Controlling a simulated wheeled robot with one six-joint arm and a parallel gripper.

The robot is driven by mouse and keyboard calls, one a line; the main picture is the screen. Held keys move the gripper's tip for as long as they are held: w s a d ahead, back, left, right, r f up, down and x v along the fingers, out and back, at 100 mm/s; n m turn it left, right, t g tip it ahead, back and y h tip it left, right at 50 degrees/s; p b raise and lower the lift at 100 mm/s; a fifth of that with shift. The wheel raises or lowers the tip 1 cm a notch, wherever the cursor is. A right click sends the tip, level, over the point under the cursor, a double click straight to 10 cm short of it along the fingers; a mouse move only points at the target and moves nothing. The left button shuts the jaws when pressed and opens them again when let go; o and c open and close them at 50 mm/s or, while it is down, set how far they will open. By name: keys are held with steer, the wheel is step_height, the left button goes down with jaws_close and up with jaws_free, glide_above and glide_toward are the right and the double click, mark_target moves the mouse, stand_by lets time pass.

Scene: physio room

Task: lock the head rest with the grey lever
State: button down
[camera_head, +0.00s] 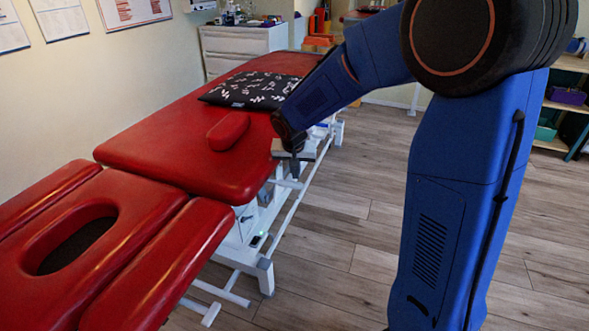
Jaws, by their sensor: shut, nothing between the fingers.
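The red head rest (160,235) with its oval face hole is at the lower left, at the near end of the red treatment table (150,150). It looks close to level with the table top. A small greyish part (245,218) shows under the table's near right corner. It may be the grey lever, but it is too small to tell. My gripper (296,172) points down beside the table's right edge, farther along than that part and apart from it. It is shut and empty.
A black patterned cushion (250,90) and a small red pad (229,131) lie on the table. The white table frame (290,222) runs below its right side. A white cabinet (235,45) stands behind.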

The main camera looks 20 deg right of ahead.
mark_target(295, 183)
steer(key=shift+s+a, duration=0.3)
steer(key=shift+s, duration=0.45)
steer(key=shift+s+a, duration=0.25)
steer(key=shift+s, duration=0.45)
steer(key=shift+s, duration=0.15)
